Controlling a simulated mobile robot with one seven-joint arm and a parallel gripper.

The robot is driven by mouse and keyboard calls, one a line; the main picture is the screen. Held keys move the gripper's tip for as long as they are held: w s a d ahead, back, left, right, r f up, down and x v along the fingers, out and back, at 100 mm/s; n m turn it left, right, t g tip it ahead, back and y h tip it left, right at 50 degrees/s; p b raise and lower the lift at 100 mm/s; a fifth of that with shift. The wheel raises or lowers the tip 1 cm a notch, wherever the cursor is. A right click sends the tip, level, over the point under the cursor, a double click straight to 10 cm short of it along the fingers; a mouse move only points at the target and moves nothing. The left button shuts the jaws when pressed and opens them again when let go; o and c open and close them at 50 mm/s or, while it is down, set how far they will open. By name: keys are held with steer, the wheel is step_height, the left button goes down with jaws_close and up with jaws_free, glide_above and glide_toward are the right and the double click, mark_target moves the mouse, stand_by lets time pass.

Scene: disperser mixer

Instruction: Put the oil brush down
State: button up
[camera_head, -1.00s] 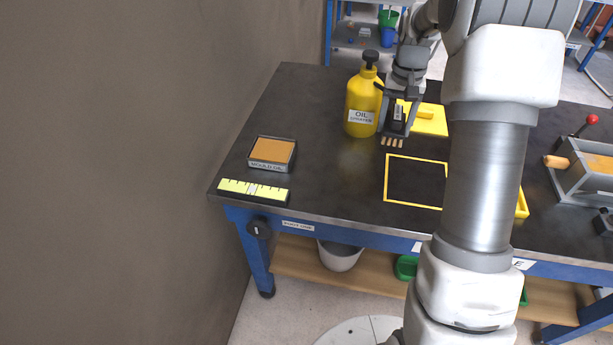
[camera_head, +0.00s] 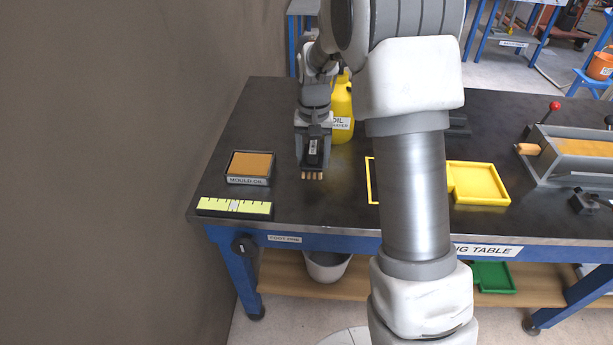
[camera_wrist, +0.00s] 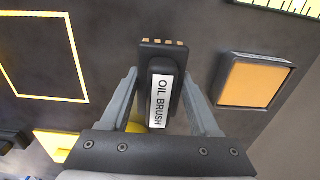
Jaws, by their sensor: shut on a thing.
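The oil brush (camera_head: 313,152) is black with a white label and tan bristle tufts at its lower end. My gripper (camera_head: 312,160) is shut on it and holds it with the bristles pointing down, over the dark table top (camera_head: 275,115). In the wrist view the brush (camera_wrist: 161,90), labelled OIL BRUSH, lies between the two grey fingers. I cannot tell whether the bristles touch the table. A yellow outlined square on the table shows in the wrist view (camera_wrist: 82,70); my arm covers most of it in the head view.
The mould oil tray (camera_head: 249,181) is left of the brush, with a yellow-green scale strip (camera_head: 235,207) in front. The yellow oil bottle (camera_head: 342,105) stands just behind my gripper. A yellow tray (camera_head: 478,183) and a grey mould box (camera_head: 570,165) are to the right.

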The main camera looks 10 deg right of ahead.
mark_target(307, 183)
steer(key=shift+s+a+f, duration=0.1)
steer(key=shift+a+f, duration=0.4)
steer(key=shift+a, duration=0.25)
steer(key=shift+f+b, duration=0.5)
steer(key=shift+f, duration=1.45)
steer(key=shift+f, duration=0.15)
steer(key=o, duration=1.3)
